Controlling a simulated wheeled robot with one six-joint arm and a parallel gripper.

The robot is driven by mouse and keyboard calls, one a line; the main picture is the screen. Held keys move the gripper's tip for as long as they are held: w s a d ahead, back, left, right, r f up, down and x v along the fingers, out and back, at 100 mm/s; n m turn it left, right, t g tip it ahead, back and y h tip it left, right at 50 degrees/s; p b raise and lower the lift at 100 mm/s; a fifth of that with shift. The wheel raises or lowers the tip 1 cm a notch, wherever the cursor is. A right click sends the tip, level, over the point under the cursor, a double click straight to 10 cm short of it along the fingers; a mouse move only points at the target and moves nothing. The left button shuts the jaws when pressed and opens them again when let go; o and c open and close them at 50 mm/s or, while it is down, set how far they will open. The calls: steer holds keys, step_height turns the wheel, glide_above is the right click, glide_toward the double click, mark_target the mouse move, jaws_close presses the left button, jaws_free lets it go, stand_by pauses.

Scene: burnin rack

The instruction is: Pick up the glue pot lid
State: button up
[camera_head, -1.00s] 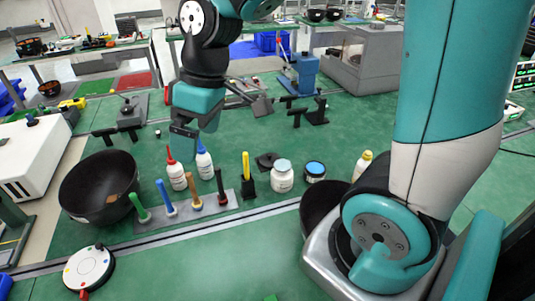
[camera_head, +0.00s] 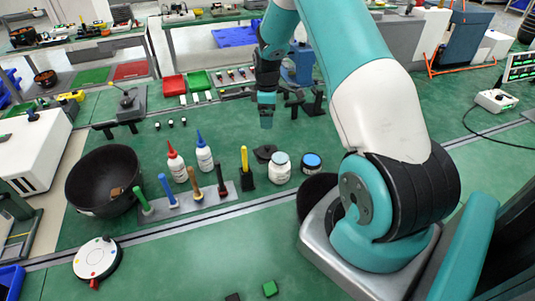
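No lid is clearly marked as the glue pot lid. A white jar (camera_head: 280,170) has a pale lid-like top (camera_head: 280,158). A shorter dark-and-white jar (camera_head: 311,165) with a blue top stands just right of it. A flat dark piece (camera_head: 263,153) lies on the green bench just left of and behind the white jar. My gripper (camera_head: 266,124) points down in the middle of the bench, beyond the jars and apart from them. It is small and seen end-on, so its finger gap does not show. I see nothing held in it.
A tool row (camera_head: 183,200) with coloured handles, a red-capped bottle (camera_head: 176,165), a blue-capped bottle (camera_head: 204,156) and a yellow-handled tool (camera_head: 246,170) stand left of the jars. A black bowl (camera_head: 103,180) is further left. Black stands (camera_head: 318,103) stand behind.

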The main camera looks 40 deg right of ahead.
mark_target(266, 146)
steer(key=f+b, duration=0.3)
steer(key=f, duration=0.2)
steer(key=f+b, duration=0.3)
steer(key=f, duration=0.2)
steer(key=f+b, duration=0.3)
steer(key=f, duration=0.2)
steer(key=shift+a+b, duration=0.25)
steer(key=shift+b, duration=0.05)
steer(key=shift+c, duration=0.5)
steer(key=c, duration=0.7)
